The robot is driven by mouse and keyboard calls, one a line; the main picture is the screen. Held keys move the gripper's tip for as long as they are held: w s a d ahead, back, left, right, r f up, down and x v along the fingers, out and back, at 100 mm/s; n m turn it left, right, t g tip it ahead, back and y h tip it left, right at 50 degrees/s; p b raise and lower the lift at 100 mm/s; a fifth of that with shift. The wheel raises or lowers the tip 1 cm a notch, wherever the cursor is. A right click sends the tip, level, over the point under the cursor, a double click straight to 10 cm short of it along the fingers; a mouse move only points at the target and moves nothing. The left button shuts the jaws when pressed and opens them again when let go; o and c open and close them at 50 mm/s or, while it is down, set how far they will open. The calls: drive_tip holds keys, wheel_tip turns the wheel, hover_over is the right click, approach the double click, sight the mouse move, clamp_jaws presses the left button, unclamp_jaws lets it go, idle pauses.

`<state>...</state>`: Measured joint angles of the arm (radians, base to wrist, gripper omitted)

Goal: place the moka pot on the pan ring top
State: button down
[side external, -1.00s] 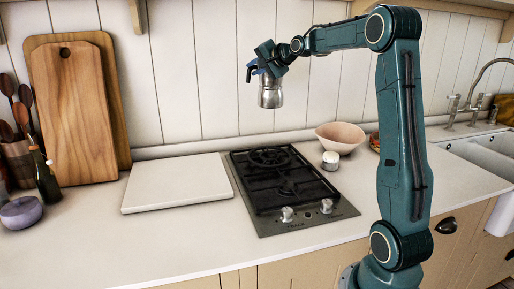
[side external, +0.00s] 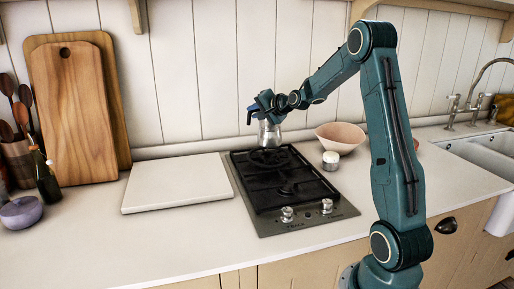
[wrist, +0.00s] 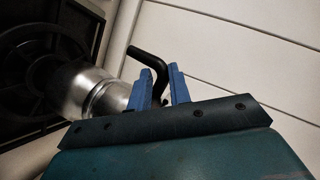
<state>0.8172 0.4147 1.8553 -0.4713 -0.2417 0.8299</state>
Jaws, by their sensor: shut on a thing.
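The silver moka pot (side external: 269,134) is upright at the back burner of the black hob in the side view. Its base is at the back pan ring (side external: 268,158); I cannot tell whether it touches the ring or hangs just above it. My gripper (side external: 252,112) is at the pot's upper part. In the wrist view, the blue fingers of my gripper (wrist: 165,88) are shut by the pot's black handle (wrist: 150,56). The metal body of the moka pot (wrist: 100,95) shows to their left, with the dark hob behind it.
The hob (side external: 262,190) has a front burner and two silver knobs. A white board (side external: 178,183) lies to its left. A pink bowl (side external: 340,137) and a small white jar (side external: 330,161) stand to its right. Wooden boards (side external: 75,115) lean at the left.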

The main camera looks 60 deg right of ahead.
drive_tip(key=shift+f, duration=2.3)
drive_tip(key=c, duration=1.3)
unclamp_jaws()
drive_tip(key=shift+f, duration=0.1)
drive_tip(key=v, duration=1.2)
